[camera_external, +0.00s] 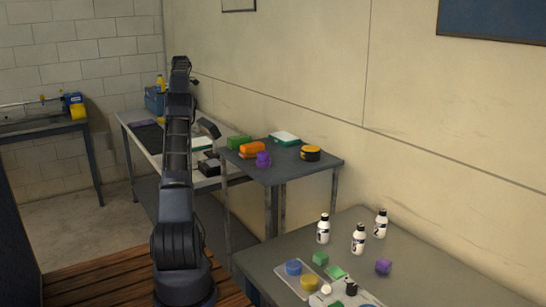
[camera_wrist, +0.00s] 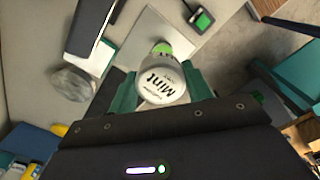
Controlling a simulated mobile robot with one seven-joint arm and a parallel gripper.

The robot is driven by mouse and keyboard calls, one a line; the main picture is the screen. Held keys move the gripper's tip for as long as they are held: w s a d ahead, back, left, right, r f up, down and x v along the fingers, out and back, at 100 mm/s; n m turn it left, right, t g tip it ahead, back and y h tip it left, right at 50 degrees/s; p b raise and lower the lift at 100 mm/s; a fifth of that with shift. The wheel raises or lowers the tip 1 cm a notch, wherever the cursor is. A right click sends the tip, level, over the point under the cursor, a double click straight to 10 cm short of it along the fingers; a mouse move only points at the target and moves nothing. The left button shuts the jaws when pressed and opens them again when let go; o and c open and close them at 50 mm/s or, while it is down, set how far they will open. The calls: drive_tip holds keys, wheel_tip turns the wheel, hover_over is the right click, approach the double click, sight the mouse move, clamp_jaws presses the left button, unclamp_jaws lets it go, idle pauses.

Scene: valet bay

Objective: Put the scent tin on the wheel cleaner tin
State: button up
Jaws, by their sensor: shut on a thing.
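My gripper (camera_wrist: 161,92) is shut on a white round tin (camera_wrist: 162,82) marked "Mint", which looks like the scent tin. Its teal fingers are at the tin's left and right sides. A green patch shows at the tin's far end in the wrist view; I cannot tell whether it belongs to this tin or to something beyond. I cannot tell which thing is the wheel cleaner tin.
The dark table (camera_external: 295,172) also bears green and orange blocks (camera_external: 251,147), a purple piece (camera_external: 263,160) and a green-white box (camera_external: 285,139). White bottles (camera_external: 358,239) and small pots stand on the front table. A crumpled grey thing (camera_wrist: 72,82) lies left of my gripper.

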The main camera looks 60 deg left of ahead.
drive_tip(key=s+a+f+n, duration=0.1)
drive_tip(key=s+a, duration=0.2)
drive_tip(key=s, duration=0.3)
wheel_tip(320, 180, down, 25)
drive_tip(key=shift+w+r, duration=0.15)
drive_tip(key=shift+r, duration=0.05)
idle(0.7)
drive_tip(key=shift+f, duration=0.1)
drive_tip(key=o, duration=1)
wheel_tip(320, 180, up, 12)
drive_tip(key=shift+r, duration=0.15)
